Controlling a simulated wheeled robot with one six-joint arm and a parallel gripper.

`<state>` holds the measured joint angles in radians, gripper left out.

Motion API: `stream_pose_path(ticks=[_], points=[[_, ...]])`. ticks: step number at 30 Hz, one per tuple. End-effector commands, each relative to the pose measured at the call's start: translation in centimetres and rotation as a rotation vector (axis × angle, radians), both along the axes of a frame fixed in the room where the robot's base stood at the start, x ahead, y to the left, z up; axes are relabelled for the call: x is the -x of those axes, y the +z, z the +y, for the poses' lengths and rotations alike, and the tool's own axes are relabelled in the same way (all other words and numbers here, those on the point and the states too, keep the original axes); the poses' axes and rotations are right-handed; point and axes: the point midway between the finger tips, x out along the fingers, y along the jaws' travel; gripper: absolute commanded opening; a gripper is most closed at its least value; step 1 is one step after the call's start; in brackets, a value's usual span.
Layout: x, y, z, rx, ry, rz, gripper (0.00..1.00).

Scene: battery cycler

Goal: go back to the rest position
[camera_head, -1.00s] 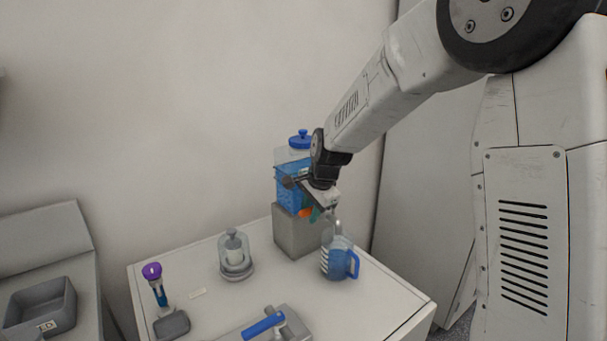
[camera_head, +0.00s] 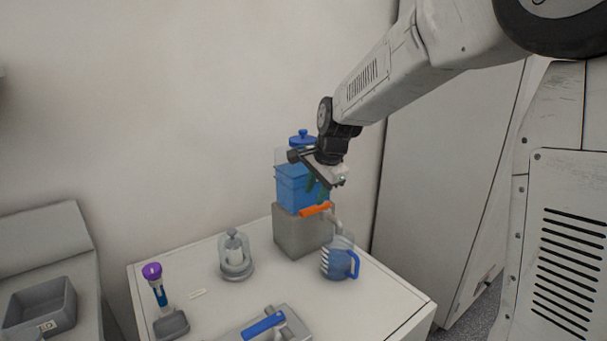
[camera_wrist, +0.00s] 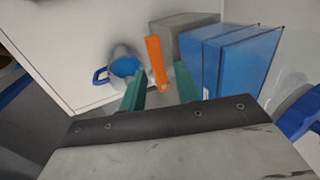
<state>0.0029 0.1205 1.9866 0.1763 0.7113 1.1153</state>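My gripper (camera_head: 322,186) is in the air in front of the blue-filled tank (camera_head: 291,192), above the orange tap lever. In the wrist view its two green fingers (camera_wrist: 160,88) stand apart, with nothing held between them. The orange lever (camera_head: 316,209) shows beyond the fingertips in the wrist view (camera_wrist: 156,62). A clear jug with a blue handle (camera_head: 340,262) stands on the table below the tap, with blue liquid in it.
The tank rests on a grey block (camera_head: 292,236) at the table's back. A clear domed vessel (camera_head: 235,258), a purple-topped tool (camera_head: 154,275) and a blue-handled fixture (camera_head: 264,326) stand on the white table (camera_head: 215,290). A grey bin (camera_head: 42,308) is at the left. Air above the table is free.

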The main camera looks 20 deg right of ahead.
Motion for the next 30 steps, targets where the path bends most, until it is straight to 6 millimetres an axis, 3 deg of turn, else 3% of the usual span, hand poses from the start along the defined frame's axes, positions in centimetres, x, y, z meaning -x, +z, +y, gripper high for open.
stream_pose_path(ticks=[4, 16, 21, 25, 30], points=[[0.2, 0.8, -0.1, 0.000, 0.000, 0.000, 0.32], [0.3, 0.8, -0.1, 0.001, 0.003, 0.001, 0.32], [0.9, 0.4, -0.1, 0.036, 0.110, 0.019, 0.32], [4.5, -1.2, -0.2, 0.088, 0.307, 0.102, 0.32], [11.7, -0.4, -0.5, 0.153, 0.603, 0.171, 0.32]])
